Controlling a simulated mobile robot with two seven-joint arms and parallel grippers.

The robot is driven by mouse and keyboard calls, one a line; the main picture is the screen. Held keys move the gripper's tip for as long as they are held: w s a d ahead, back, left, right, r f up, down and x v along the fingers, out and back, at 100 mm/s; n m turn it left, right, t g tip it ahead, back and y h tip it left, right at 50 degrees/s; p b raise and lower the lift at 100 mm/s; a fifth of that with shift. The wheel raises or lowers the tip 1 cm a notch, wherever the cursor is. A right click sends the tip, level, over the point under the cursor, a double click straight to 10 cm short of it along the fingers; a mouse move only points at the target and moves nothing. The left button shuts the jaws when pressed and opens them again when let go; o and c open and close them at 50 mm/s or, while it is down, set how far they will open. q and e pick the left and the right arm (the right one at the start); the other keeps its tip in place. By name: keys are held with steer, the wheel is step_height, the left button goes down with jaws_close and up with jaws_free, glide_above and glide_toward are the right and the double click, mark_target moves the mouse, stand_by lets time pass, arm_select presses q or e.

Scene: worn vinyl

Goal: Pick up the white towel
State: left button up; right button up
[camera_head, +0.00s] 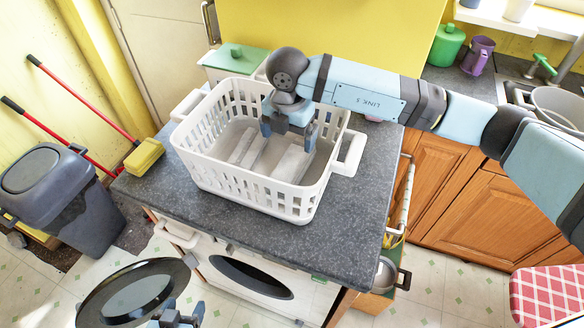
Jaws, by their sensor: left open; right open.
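A white slatted laundry basket (215,180) stands on the grey speckled countertop. Inside it lie two pale, folded-looking pieces, one on the left (246,146) and one on the right (292,164); either may be the white towel, I cannot tell which. My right gripper (288,133) reaches in from the right and points down into the basket. Its fingers are apart, over the pale pieces, and I see nothing held. Whether it touches them is unclear. My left gripper (179,318) shows only partly at the bottom edge, with its fingers apart and empty, far from the basket.
The countertop (350,240) is clear around the basket. A green-lidded box (236,62) stands behind it. A yellow sponge-like brush head (144,156) is by the left edge. A grey bin (60,195) stands left. A round black disc (135,292) is at lower left.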

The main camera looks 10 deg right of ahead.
glide_above(292, 162)
steer(key=f, duration=0.4)
steer(key=shift+a+f, duration=0.15)
steer(key=shift+a, duration=0.2)
steer(key=shift+f, duration=0.45)
steer(key=f, duration=0.1)
steer(key=f+p, duration=0.1)
steer(key=f, duration=0.3)
steer(key=shift+d+p, duration=0.3)
steer(key=shift+d, duration=0.1)
steer(key=shift+r, duration=0.1)
steer(key=c, duration=1.1)
step_height(292, 162, up, 20)
steer(key=shift+b, duration=1.2)
